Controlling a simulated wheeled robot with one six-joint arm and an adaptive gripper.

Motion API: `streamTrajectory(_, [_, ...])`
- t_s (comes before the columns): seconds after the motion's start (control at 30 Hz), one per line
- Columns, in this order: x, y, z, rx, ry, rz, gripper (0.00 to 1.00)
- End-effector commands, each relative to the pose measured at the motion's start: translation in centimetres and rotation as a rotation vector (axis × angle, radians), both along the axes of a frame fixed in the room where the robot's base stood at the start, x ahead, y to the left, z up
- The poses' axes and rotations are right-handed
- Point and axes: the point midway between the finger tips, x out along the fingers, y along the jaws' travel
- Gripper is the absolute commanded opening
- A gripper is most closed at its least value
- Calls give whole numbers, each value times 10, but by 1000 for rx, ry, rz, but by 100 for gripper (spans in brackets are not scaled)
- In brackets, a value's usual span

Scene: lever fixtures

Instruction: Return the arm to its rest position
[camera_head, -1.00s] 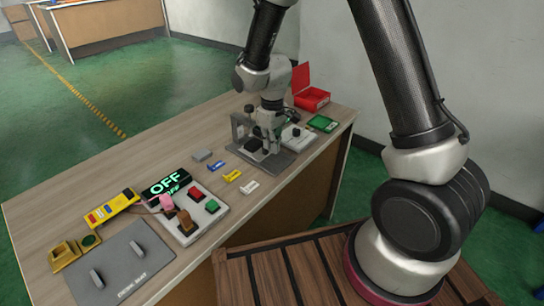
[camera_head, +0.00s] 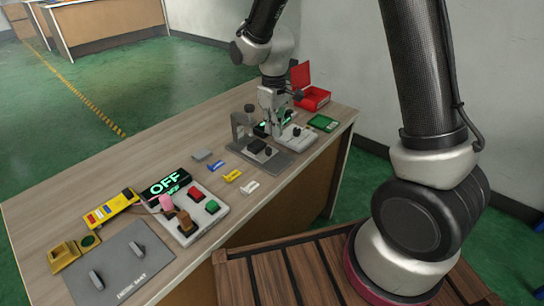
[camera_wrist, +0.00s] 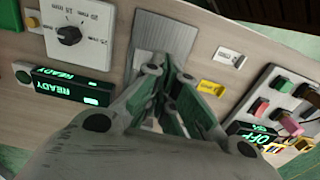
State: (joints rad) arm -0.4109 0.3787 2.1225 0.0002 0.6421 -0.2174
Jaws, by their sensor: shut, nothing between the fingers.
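My gripper (camera_head: 271,112) hangs over the far end of the workbench (camera_head: 110,178), above and behind the lever fixture on its grey plate (camera_head: 280,165). In the wrist view my gripper (camera_wrist: 178,75) is shut with nothing between its fingers, and the plate (camera_wrist: 165,38) shows beyond them. The fixture has a grey upright bracket (camera_head: 240,128) and a dark block (camera_head: 258,148). My arm reaches in from the top of the head view. My gripper partly covers the lit green display behind it.
A white dial box (camera_wrist: 75,30) stands beside a READY display (camera_wrist: 70,88). A red open box (camera_head: 312,98) is at the far end. An OFF display (camera_head: 165,183), a button panel (camera_head: 195,212) and a yellow device (camera_head: 110,210) occupy the near half. Small blue, yellow and white pieces lie between.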

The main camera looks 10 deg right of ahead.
Motion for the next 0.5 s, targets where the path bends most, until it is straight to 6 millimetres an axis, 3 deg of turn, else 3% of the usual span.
streamTrajectory(0.4, [-1,0,0,-1,3,-11,0])
streamTrajectory(0.5, [-16,-7,-3,-26,54,-48,0])
